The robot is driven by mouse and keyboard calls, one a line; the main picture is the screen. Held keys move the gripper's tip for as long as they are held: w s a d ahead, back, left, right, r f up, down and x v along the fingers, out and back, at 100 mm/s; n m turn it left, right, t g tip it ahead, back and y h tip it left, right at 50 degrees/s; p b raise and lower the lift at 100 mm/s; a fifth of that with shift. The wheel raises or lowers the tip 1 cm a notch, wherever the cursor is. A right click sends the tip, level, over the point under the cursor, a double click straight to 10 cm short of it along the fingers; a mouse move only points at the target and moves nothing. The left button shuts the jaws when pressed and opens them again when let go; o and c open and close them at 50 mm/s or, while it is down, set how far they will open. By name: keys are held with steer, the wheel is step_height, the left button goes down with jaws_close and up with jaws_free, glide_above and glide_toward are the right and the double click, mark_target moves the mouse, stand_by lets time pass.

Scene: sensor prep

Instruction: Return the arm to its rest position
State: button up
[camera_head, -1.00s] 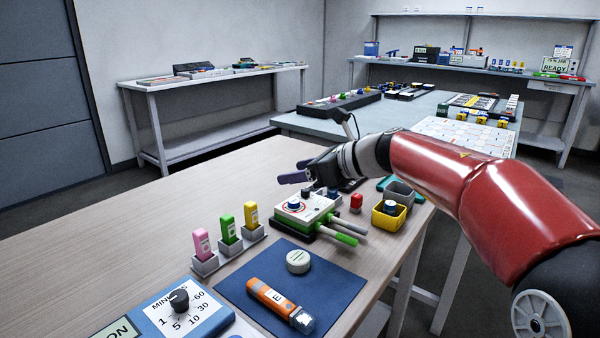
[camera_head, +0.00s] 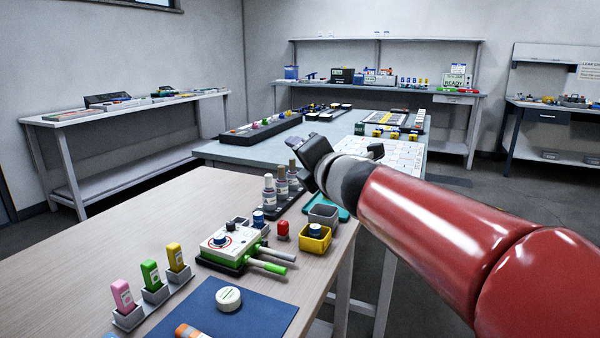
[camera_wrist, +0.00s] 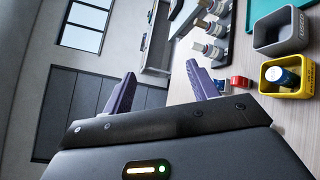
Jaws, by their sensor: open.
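My gripper (camera_head: 309,157) is held in the air above the far right end of the wooden table (camera_head: 130,230), near the small grey-capped bottles (camera_head: 281,184). In the wrist view its two purple fingers (camera_wrist: 160,92) stand wide apart with nothing between them. In the head view the fingers are mostly hidden behind the dark gripper body. My red arm reaches in from the lower right.
Pink, green and yellow holders (camera_head: 150,276) and a blue mat (camera_head: 262,313) are nearer. A grey-blue table (camera_head: 235,152) stands behind.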

steer(key=s+d+f+m+g+h, duration=0.1)
steer(key=s+d+f+m+h, duration=0.35)
steer(key=d+m, duration=0.4)
steer(key=s+d+f+m+g+h, duration=0.1)
steer(key=s+d+f+m+h, duration=0.3)
steer(key=s+d+m, duration=0.4)
steer(key=s+f+m+g+y, duration=0.1)
steer(key=s+f+m+g, duration=0.6)
steer(key=s+f+m, duration=0.6)
steer(key=s+f, duration=0.2)
steer(key=s, duration=0.1)
steer(key=shift+s+a+f+g, duration=0.15)
steer(key=shift+s+f+g, duration=0.15)
steer(key=shift+f+g, duration=0.1)
